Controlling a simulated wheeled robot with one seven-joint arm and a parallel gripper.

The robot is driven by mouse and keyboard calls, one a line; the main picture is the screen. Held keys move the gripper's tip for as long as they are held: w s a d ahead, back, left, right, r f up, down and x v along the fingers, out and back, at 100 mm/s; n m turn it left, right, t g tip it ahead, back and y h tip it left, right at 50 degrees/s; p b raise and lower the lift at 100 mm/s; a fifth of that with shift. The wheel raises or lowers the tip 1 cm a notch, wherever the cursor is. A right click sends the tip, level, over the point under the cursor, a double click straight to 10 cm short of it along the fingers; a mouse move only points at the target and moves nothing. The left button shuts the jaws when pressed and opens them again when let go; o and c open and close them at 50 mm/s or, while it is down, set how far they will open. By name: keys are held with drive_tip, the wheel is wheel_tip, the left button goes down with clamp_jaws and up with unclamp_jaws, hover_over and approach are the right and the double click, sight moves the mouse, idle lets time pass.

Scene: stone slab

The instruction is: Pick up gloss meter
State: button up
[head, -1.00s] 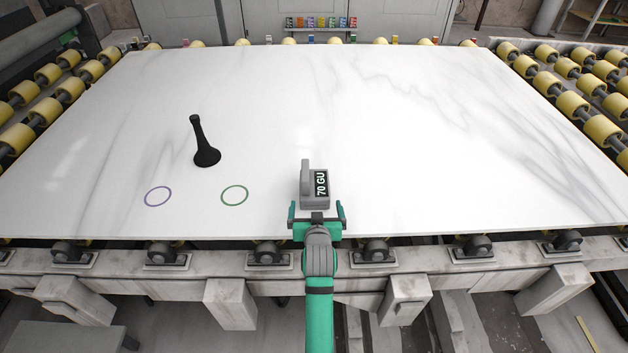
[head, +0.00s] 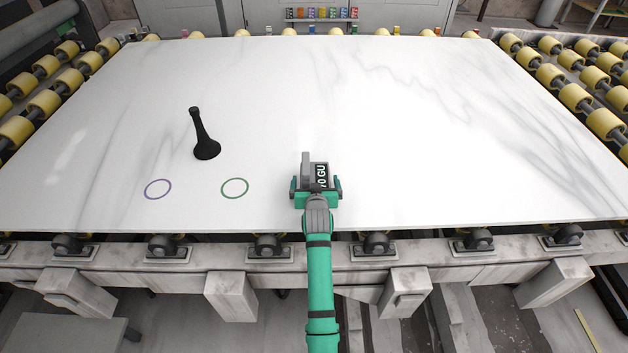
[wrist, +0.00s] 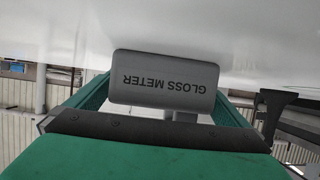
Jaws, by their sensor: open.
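The gloss meter (head: 320,172) is a grey block with an upright handle and a dark display reading "GU". It stands on the white stone slab (head: 430,130) near the front edge. In the wrist view, the gloss meter (wrist: 165,80) shows its grey end with upside-down "GLOSS METER" lettering. My green gripper (head: 316,190) is open at the meter's near end, with a finger on either side. In the wrist view, the fingers (wrist: 165,100) flank the meter. The gripper hides the meter's lower front, and contact cannot be told.
A black flared tool (head: 203,138) stands on the slab to the left. A purple ring (head: 158,180) and a green ring (head: 235,179) are marked on the slab left of the meter. Yellow rollers (head: 575,97) line the sides. The slab's right side is clear.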

drive_tip(key=shift+w+f, duration=0.2)
drive_tip(key=shift+w, duration=0.15)
drive_tip(key=c, duration=1.5)
drive_tip(key=shift+r, duration=0.15)
drive_tip(key=shift+c, duration=0.7)
